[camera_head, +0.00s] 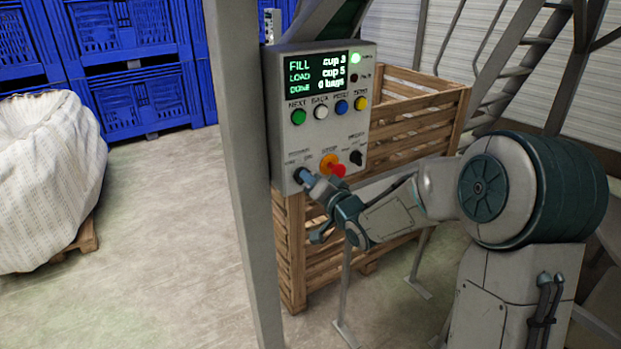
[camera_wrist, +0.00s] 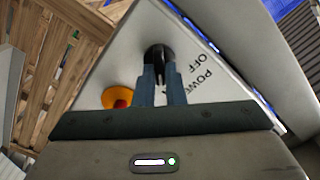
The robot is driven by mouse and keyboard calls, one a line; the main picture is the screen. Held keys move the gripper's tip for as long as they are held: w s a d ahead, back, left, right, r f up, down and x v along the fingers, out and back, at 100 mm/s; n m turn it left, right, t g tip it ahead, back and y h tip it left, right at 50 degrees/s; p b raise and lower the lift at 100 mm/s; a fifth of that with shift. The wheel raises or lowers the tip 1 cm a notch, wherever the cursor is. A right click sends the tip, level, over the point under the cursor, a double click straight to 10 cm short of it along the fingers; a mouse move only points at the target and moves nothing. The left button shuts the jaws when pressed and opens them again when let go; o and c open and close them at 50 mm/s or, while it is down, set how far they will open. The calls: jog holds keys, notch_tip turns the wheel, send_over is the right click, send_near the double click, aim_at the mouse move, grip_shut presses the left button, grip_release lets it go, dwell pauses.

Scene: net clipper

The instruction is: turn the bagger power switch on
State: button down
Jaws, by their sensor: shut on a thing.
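The bagger control box (camera_head: 283,143) is a grey panel on a post, with a lit screen reading FILL, LOAD and DONE. Its power switch is a black knob at the lower left of the panel; in the wrist view the power switch (camera_wrist: 158,52) shows at my fingertips, beside the upside-down words POWER and OFF. My gripper (camera_head: 303,178) is at this knob, and in the wrist view my gripper (camera_wrist: 160,70) has its two fingers closed on it. The fingers hide part of the knob, and I cannot tell its exact setting.
An orange and red stop button (camera_head: 331,165) sits just right of the knob, with a black selector (camera_head: 356,158) beyond it. Several coloured buttons line the row above. A wooden crate (camera_head: 425,118) stands behind the panel.

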jog(key=shift+f, duration=0.1)
dwell(0.3)
jog(key=c, duration=1.5)
grip_release()
jog(key=v, duration=1.3)
jog(key=shift+s+d+b, duration=0.25)
jog(key=shift+s+b, duration=0.05)
jog(key=shift+s, duration=0.05)
